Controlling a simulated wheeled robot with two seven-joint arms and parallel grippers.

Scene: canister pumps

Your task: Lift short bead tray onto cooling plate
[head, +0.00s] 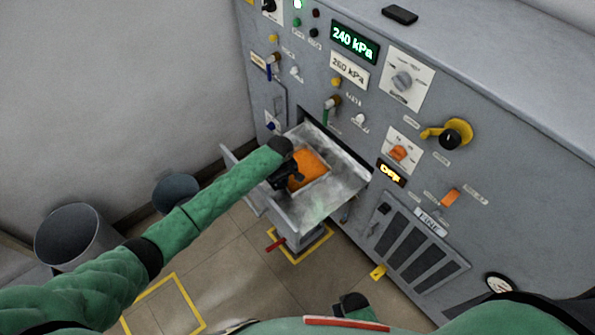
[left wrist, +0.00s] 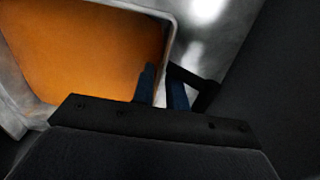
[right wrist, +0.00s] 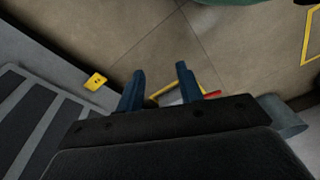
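The bead tray is a small light-rimmed tray filled with orange (head: 312,164), over a worn grey metal shelf (head: 345,183) that juts from the machine front. I cannot tell whether the tray rests on this shelf or is just above it, nor whether the shelf is the cooling plate. My left gripper (head: 294,181) is at the tray's near left side. In the left wrist view its fingers (left wrist: 161,88) are close together on either side of the tray's wall (left wrist: 168,42). My right gripper (right wrist: 159,72) is open and empty, above the floor beside the machine.
The machine front (head: 290,90) carries knobs, levers and a 240 kPa display (head: 355,42). A grey bin (head: 75,236) and a blue-grey bucket (head: 176,192) stand at the left. A red pedal (head: 276,244) is below the shelf.

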